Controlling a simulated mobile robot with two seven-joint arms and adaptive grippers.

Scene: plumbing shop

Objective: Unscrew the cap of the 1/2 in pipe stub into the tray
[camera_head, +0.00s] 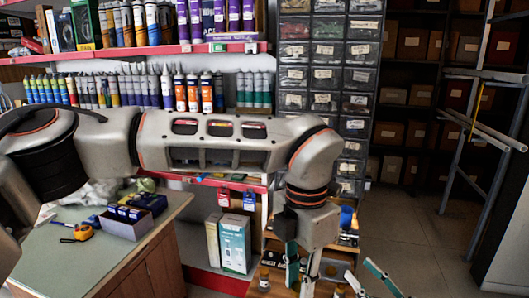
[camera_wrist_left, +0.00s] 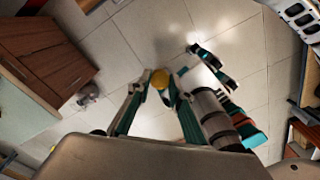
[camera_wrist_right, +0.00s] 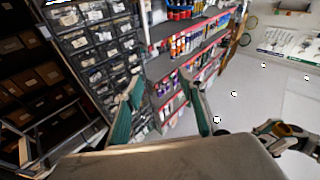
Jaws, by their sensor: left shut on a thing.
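A small round yellow-orange piece (camera_wrist_left: 160,78), which looks like the cap, sits between the fingertips of my left gripper (camera_wrist_left: 159,92) in the left wrist view. That gripper is shut on it, above the floor. In the head view my left gripper (camera_head: 301,268) points down over the wooden bench at the bottom. My right gripper (camera_wrist_right: 162,88) is open and empty in the right wrist view. It also shows at the bottom of the head view (camera_head: 360,270), right of the left one. I cannot make out the pipe stub or the tray.
A green-topped bench (camera_head: 75,250) with a tape measure (camera_head: 82,233) and an open box (camera_head: 124,223) stands at the left. Shelves of tubes (camera_head: 130,88) and a drawer cabinet (camera_head: 325,85) are behind. A metal rack (camera_head: 463,150) stands at the right. Floor (camera_head: 410,230) is clear before it.

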